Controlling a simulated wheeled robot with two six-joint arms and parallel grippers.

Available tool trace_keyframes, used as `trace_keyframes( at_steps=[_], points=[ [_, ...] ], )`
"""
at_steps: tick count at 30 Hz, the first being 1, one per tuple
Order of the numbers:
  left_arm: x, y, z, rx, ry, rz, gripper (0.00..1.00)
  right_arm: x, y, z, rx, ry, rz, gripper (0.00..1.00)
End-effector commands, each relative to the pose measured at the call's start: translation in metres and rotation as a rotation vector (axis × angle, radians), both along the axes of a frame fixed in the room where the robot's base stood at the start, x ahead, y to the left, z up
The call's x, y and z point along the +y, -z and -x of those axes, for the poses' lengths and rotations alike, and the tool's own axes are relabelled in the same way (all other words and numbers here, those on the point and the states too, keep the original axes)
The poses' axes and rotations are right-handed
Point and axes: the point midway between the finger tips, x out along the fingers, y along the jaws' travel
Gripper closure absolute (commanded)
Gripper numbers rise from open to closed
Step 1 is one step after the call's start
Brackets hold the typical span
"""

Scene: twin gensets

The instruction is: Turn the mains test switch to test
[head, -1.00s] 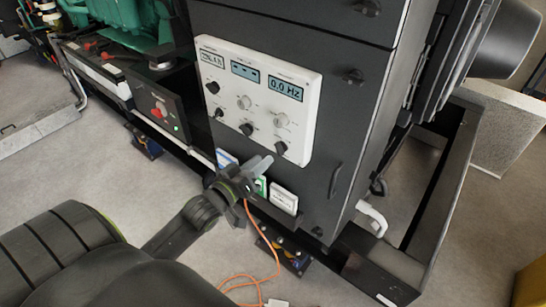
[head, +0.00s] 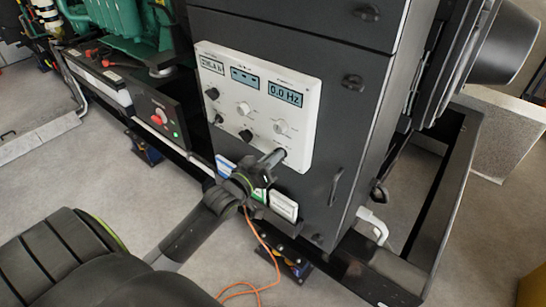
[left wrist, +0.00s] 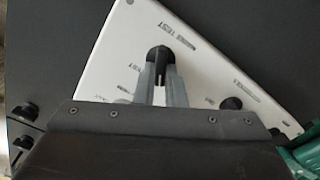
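The white control panel (head: 259,108) sits on the front of a dark cabinet. Its lower right black knob (head: 281,153) is mostly behind my left gripper (head: 272,160). In the left wrist view the black knob (left wrist: 160,56) stands beside printing that reads like "MAINS TEST". The left gripper's grey fingers (left wrist: 160,80) lie on either side of the knob's grip, very close to it. Whether they press on it cannot be made out. The knob's exact pointing direction is partly hidden. My right gripper is not in view.
Other knobs, such as a black one (head: 246,136) and a pale one (head: 281,127), are close by on the panel. A small box with a red knob (head: 156,119) is at left. An orange cable (head: 262,245) hangs below the gripper.

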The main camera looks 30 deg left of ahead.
Motion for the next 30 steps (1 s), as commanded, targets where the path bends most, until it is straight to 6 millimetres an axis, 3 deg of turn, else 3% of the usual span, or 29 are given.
trace_keyframes(
  at_steps=[14, 30],
  points=[
    [0.000, 0.001, 0.000, -0.003, 0.000, -0.050, 1.00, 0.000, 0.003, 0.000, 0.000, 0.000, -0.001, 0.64],
    [-0.004, 0.001, 0.000, -0.036, 0.002, -0.480, 1.00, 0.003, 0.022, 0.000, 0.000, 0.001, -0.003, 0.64]
  ],
)
